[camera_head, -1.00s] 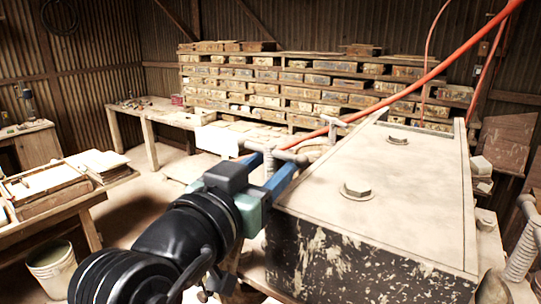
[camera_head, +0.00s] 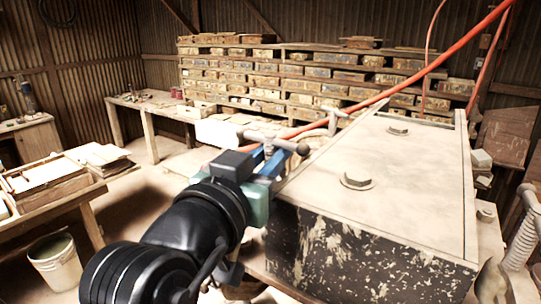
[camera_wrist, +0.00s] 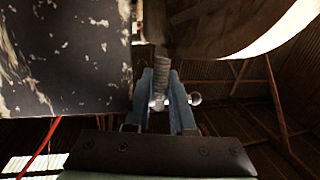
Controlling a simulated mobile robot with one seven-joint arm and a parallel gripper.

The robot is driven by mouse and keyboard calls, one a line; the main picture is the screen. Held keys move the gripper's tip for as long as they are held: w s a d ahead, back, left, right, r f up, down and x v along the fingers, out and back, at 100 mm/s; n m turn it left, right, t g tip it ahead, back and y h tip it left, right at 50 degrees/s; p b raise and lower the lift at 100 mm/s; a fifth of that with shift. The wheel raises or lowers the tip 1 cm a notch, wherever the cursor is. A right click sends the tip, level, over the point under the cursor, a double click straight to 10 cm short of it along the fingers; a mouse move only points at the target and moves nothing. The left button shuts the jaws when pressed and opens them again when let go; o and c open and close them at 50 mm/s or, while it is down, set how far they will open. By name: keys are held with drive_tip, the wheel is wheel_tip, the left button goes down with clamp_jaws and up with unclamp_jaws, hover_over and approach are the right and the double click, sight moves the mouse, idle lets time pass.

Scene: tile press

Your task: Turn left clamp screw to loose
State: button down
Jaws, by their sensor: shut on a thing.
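The left clamp screw (camera_wrist: 163,70) is a grey threaded rod with a crossbar handle (camera_head: 291,146). My gripper (camera_head: 270,162), with blue fingers, is shut on the handle of this screw. In the wrist view my fingers (camera_wrist: 163,101) stand on either side of the screw's handle, and a ball end (camera_wrist: 195,99) of the crossbar sticks out to the right. The contact itself is partly hidden by the fingers.
The large block (camera_head: 390,190) fills the right, with bolts on top. An orange hose (camera_head: 400,90) crosses above. A table with a tray (camera_head: 45,190) and a bucket (camera_head: 56,262) are left.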

drive_tip(key=c, duration=0.8)
unclamp_jaws()
drive_tip(key=shift+o, duration=0.2)
drive_tip(key=shift+s+a+b, duration=0.2)
drive_tip(key=shift+s+b, duration=0.15)
drive_tip(key=shift+s, duration=0.1)
drive_tip(key=b+v, duration=0.5)
drive_tip(key=v, duration=0.7)
